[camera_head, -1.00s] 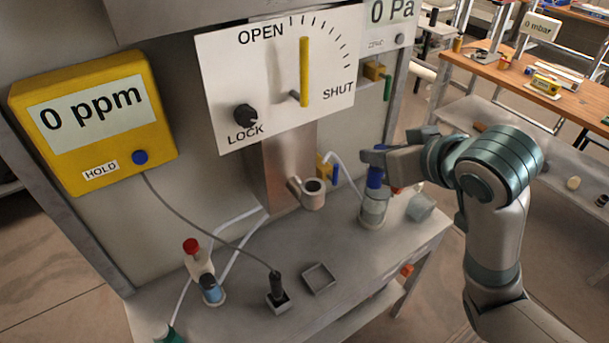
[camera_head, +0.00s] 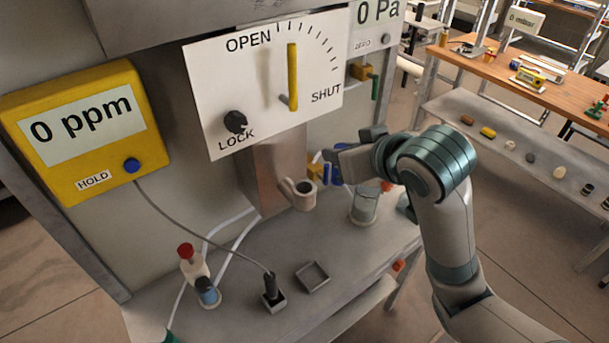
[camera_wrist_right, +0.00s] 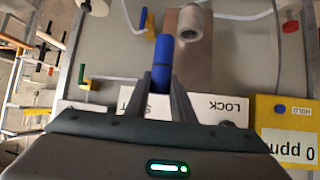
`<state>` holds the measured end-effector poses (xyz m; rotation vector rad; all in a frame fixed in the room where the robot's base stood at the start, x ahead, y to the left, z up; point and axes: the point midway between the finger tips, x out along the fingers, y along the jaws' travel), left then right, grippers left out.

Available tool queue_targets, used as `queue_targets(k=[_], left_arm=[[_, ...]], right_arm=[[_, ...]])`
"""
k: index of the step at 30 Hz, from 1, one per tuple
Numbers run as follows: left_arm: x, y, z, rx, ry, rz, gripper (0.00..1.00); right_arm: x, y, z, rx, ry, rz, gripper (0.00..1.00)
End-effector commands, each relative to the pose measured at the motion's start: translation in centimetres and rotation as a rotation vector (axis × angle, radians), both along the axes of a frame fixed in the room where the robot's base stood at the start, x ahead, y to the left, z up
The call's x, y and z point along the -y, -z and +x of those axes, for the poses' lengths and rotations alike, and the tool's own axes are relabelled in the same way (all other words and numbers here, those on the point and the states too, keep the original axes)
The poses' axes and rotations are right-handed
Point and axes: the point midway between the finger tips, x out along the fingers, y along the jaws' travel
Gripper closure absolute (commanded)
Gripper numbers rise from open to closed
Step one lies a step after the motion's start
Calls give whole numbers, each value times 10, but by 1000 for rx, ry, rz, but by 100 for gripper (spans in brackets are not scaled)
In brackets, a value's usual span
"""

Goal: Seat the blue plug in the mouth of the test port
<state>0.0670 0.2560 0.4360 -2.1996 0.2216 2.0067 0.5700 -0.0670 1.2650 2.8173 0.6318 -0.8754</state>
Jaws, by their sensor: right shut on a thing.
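The blue plug (camera_head: 332,175) is held upright off the bench by my right gripper (camera_head: 345,152). In the right wrist view the blue plug (camera_wrist_right: 162,56) stands out beyond the closed fingers of my right gripper (camera_wrist_right: 162,82). The test port (camera_head: 304,196) is a pale short pipe on the metal duct with a dark round mouth facing up. The plug is to the right of this mouth and apart from it. In the wrist view the port (camera_wrist_right: 191,22) lies just right of the plug. My left gripper is not in view.
A white panel (camera_head: 215,85) with a yellow lever hangs above the port.

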Motion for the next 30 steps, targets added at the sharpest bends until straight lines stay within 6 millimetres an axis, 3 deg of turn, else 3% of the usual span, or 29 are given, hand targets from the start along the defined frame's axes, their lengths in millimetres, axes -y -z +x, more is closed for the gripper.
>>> queue_targets(k=[6,12,26,30], left_arm=[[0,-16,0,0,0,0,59],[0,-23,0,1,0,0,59],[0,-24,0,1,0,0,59],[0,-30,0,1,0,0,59]], right_arm=[[-40,23,14,-5,-1,0,100],[-63,38,23,-1,0,1,100],[-68,44,25,1,0,0,100],[-68,53,25,-3,1,-1,100]])
